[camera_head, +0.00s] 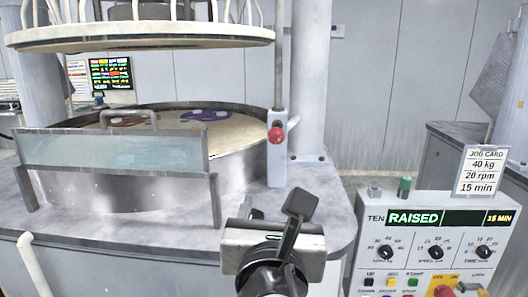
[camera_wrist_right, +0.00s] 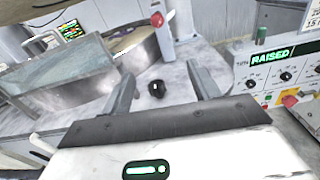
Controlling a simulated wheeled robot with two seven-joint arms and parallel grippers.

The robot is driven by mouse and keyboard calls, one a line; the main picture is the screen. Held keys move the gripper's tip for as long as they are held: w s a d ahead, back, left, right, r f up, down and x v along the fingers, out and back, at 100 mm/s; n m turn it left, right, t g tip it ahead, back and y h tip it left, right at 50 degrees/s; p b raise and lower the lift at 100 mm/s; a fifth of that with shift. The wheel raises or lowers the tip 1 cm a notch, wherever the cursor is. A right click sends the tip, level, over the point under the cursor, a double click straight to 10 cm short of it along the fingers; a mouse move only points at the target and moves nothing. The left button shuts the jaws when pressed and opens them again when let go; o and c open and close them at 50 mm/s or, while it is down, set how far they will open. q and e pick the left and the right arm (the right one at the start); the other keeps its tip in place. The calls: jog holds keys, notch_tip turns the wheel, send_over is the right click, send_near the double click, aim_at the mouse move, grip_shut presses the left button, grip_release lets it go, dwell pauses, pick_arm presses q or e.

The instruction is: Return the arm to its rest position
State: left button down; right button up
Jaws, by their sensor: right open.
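My right gripper (camera_head: 273,208) is in the lower middle of the head view, in front of the grey bench. In the right wrist view its two fingers stand wide apart, with nothing held between them (camera_wrist_right: 164,82). A small dark round object (camera_wrist_right: 156,87) shows on the bench beyond and between the fingers. In the head view my gripper may be hiding it. My left gripper is in neither view.
A round polishing basin (camera_head: 240,163) with a clear splash guard (camera_head: 110,151) stands at left, under a raised upper plate (camera_head: 140,37). The control panel (camera_head: 430,270) reads RAISED, with a job card (camera_head: 481,171) behind.

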notch_tip(320, 180, down, 23)
jog(key=d+m+g+y, duration=0.1)
jog(key=m+g+y, duration=0.45)
jog(key=m, duration=0.95)
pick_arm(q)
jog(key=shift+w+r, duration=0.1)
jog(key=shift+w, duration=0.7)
pick_arm(e)
jog(key=s+d+f+m+g+h, duration=0.1)
jog(key=s+d+f+m, duration=0.5)
jog(key=f+m, duration=0.2)
jog(key=s+d+f+m+g, duration=0.1)
jog(key=s+d+f+m, duration=0.5)
jog(key=f+m, duration=0.3)
jog(key=shift+s+d+h, duration=0.3)
jog(key=shift+s+h, duration=0.05)
jog(key=shift+s, duration=0.2)
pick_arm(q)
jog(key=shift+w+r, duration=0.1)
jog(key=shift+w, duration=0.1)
pick_arm(e)
jog(key=shift+f, duration=0.1)
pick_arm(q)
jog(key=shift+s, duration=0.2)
